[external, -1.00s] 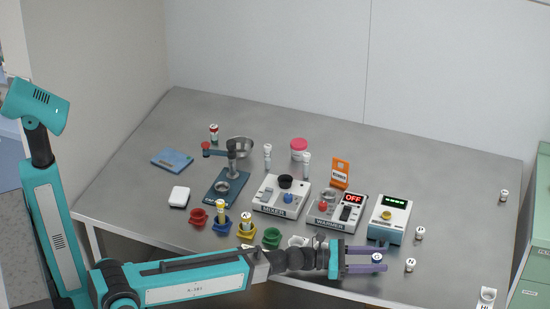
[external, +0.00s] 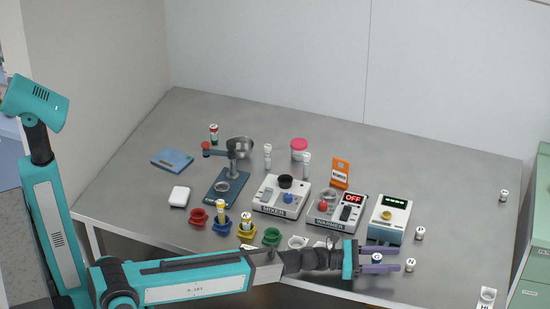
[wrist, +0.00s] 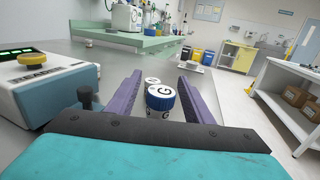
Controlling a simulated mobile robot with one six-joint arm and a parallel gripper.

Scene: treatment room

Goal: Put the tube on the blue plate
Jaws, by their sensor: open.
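A short tube with a blue-ringed white cap marked G (wrist: 160,98) stands between my open fingers in the wrist view. It also shows in the external view (external: 376,258), partly covered by a finger. My gripper (external: 388,262) is open at the front right of the table; its purple fingers (wrist: 157,88) reach along both sides of this tube, with a visible gap on each side. A flat blue plate (external: 172,160) lies far off at the back left of the table. Nothing stands on it.
Another white-capped tube (external: 411,265) stands just beyond my fingertips. The blue-and-white reader (external: 390,218) is close on the left in the wrist view. The warmer (external: 336,210), mixer (external: 282,196) and dark-blue stand (external: 224,187) lie between here and the plate.

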